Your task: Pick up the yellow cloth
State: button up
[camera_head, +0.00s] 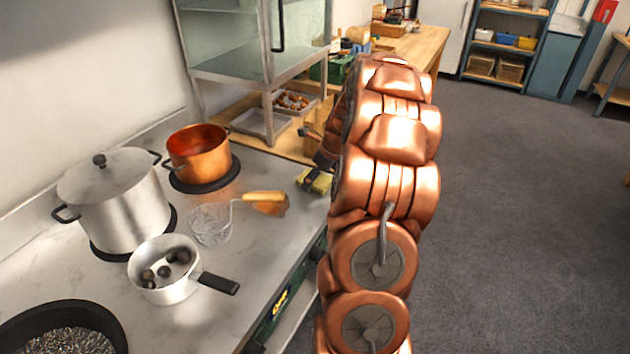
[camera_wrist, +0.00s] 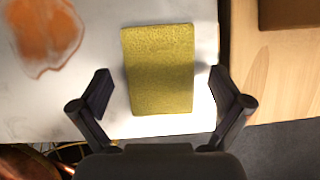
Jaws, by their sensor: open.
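The yellow cloth (camera_wrist: 160,70) lies flat on the pale worktop in the wrist view, a folded rectangle with its long side running up the picture. My gripper (camera_wrist: 160,92) is open, with one black finger on each side of the cloth's lower half. The fingers look apart from the cloth, and nothing is held. In the head view the cloth (camera_head: 317,183) shows as a small yellow patch at the worktop's right edge, partly hidden by my gripper (camera_head: 312,178) and arm. I cannot tell exactly how high the fingers are above it.
An orange-brown stain (camera_wrist: 45,35) is left of the cloth. A wooden surface (camera_wrist: 280,75) borders the worktop on the right. A wire skimmer (camera_head: 212,223), a copper pot (camera_head: 198,150), a steel pot (camera_head: 115,205) and a saucepan with chestnuts (camera_head: 165,292) stand further left.

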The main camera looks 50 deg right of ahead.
jog(key=shift+f, duration=0.1)
dwell(0.3)
jog(key=c, duration=1.1)
jog(key=shift+b, duration=0.35)
notch_tip(320, 180, up, 4)
jog(key=shift+f+b, duration=0.1)
jog(key=shift+b, duration=0.3)
jog(key=s+a+r+b, duration=0.1)
jog(key=s+b, duration=0.1)
jog(key=s, duration=1.4)
jog(key=shift+a+r+b, duration=0.3)
jog(key=shift+r+b, duration=0.05)
